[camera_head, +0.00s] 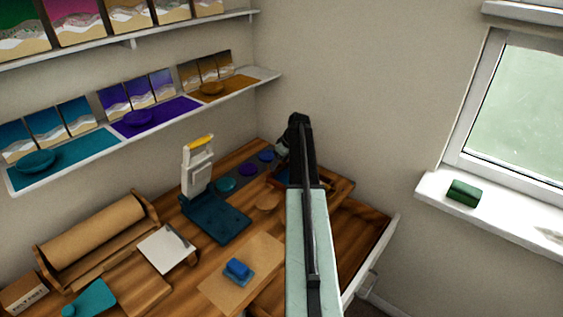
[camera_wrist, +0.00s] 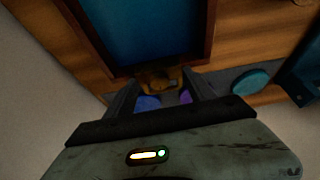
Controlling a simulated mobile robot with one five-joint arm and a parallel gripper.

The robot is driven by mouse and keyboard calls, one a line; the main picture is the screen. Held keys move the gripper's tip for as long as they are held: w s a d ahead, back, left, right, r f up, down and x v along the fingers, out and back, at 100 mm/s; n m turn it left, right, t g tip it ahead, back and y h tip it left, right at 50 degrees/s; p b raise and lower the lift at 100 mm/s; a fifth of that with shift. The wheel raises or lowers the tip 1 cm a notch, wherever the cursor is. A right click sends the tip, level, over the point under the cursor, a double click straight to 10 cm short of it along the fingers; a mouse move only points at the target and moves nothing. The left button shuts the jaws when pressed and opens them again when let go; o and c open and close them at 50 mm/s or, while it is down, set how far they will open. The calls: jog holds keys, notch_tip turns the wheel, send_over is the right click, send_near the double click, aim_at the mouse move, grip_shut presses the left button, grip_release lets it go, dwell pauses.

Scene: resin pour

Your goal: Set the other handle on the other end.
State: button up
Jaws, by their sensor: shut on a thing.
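A tray with a blue surface and a dark wooden rim (camera_wrist: 208,40) fills the top of the wrist view. In the head view a small part of the tray (camera_head: 277,183) shows beside my arm, which hides most of it. My gripper (camera_wrist: 160,84) is shut on a small brass-coloured handle (camera_wrist: 160,78), close to the tray's near end in the wrist view. I cannot tell whether the handle touches the rim. In the head view my gripper (camera_head: 283,155) is dark and small above the desk's far corner. No second handle can be made out.
Teal (camera_head: 225,185), purple (camera_head: 248,170) and blue (camera_head: 266,155) discs lie in a row left of the tray. A dark teal stand (camera_head: 218,222) stands nearer. Walls border the desk's far corner.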

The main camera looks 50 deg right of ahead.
jog(key=shift+f, duration=0.1)
dwell(0.3)
jog(key=o, duration=1.8)
notch_tip(320, 180, up, 8)
jog(key=p, duration=0.8)
